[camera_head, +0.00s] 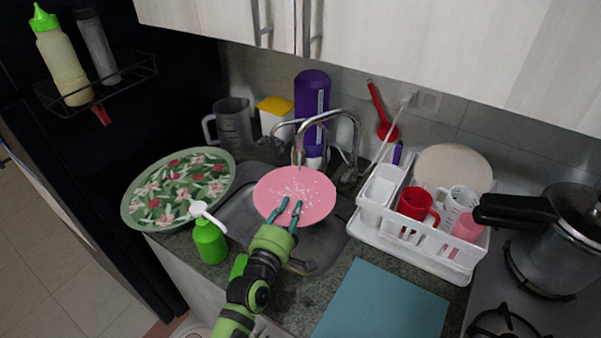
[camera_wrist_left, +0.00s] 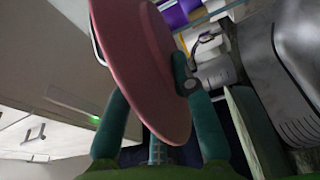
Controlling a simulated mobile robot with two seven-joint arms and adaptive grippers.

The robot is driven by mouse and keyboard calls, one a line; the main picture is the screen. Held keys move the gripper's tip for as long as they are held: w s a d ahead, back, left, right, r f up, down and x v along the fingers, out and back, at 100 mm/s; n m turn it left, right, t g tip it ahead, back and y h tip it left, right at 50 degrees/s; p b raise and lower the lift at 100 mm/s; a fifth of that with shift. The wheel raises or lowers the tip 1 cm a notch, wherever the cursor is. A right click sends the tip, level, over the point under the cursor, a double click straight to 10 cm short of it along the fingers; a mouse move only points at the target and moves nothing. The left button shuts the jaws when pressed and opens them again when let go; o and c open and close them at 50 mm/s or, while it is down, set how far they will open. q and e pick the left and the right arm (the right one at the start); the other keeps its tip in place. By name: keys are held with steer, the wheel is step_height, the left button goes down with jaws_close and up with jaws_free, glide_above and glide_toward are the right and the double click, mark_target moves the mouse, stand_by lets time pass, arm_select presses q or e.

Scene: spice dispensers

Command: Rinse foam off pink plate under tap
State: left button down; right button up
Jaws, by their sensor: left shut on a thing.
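The pink plate (camera_head: 312,187) is held over the sink basin (camera_head: 238,215), with white foam specks on its upper face. My left gripper (camera_head: 289,208) is shut on the plate's near edge. In the left wrist view the plate (camera_wrist_left: 145,60) sits between the two fingers (camera_wrist_left: 155,115), and no foam can be made out on the side seen there. The curved metal tap (camera_head: 325,118) stands behind the plate, its spout end just above the plate's far edge. I cannot tell whether water is running. My right gripper is not in view.
A floral tray (camera_head: 140,222) and a green soap bottle (camera_head: 210,243) are left of the sink. A white dish rack (camera_head: 425,245) with cups stands close on the right. A teal mat (camera_head: 380,305) lies in front, and a pressure cooker (camera_head: 560,245) is far right.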

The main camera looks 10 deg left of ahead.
mark_target(286, 223)
arm_select(q)
steer(key=s+r+p, duration=0.3)
steer(key=s+p, duration=0.1)
steer(key=shift+r+p, duration=0.25)
steer(key=shift+p, duration=0.1)
steer(key=shift+s+r+p, duration=0.3)
steer(key=shift+s+p, duration=0.15)
steer(key=shift+s, duration=0.05)
